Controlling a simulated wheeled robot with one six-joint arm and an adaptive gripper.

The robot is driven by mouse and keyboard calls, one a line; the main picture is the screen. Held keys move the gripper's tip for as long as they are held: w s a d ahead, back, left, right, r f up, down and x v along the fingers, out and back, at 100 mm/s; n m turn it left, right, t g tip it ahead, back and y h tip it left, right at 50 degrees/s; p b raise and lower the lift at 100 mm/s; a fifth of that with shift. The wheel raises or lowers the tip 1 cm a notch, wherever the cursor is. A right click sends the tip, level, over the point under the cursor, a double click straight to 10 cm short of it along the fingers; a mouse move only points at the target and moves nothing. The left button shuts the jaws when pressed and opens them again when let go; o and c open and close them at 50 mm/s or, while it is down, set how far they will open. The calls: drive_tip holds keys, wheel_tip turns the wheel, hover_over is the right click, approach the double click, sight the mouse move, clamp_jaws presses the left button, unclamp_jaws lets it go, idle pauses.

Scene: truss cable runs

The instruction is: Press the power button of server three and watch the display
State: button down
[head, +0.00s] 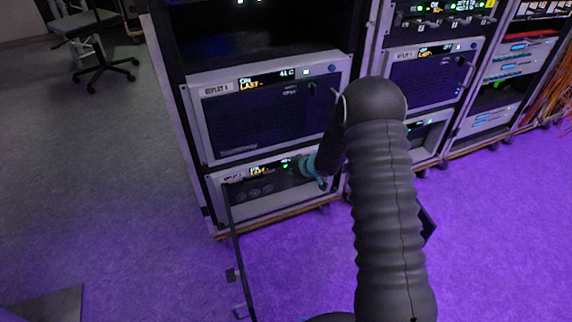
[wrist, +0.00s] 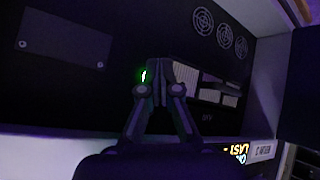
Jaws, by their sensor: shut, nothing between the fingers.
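My gripper (head: 308,166) is shut and empty, low in front of the bottom unit (head: 233,207) of the near rack. In the wrist view my closed fingertips (wrist: 158,70) are close to the dark front panel, just right of a green-lit spot (wrist: 143,76). I cannot tell whether they touch the panel. The bottom unit's small display (head: 259,171) shows yellow text, partly unreadable, with a green light (head: 285,165) to its right. Yellow text on a display also shows upside down in the wrist view (wrist: 238,152). No label clearly reads server three; the power button cannot be made out.
A similar unit (head: 265,120) with a lit display sits directly above. More racks (head: 430,75) stand to the right, with orange cables (head: 553,95) at the far right. An office chair (head: 90,35) stands back left. The floor (head: 110,180) at left is mostly clear.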

drive_tip(key=shift+w+a+r+p, duration=0.4)
drive_tip(key=shift+w+a+r, duration=0.1)
drive_tip(key=shift+w+r, duration=0.15)
idle(0.8)
drive_tip(key=shift+s+f, duration=0.2)
drive_tip(key=shift+f, duration=0.1)
drive_tip(key=s+d, duration=0.1)
drive_tip(key=s+b, duration=0.1)
drive_tip(key=s, duration=0.1)
drive_tip(key=s+d, duration=0.1)
drive_tip(key=shift+s+d+f+b, duration=0.15)
drive_tip(key=shift+d+f+b, duration=0.15)
idle(0.4)
idle(0.6)
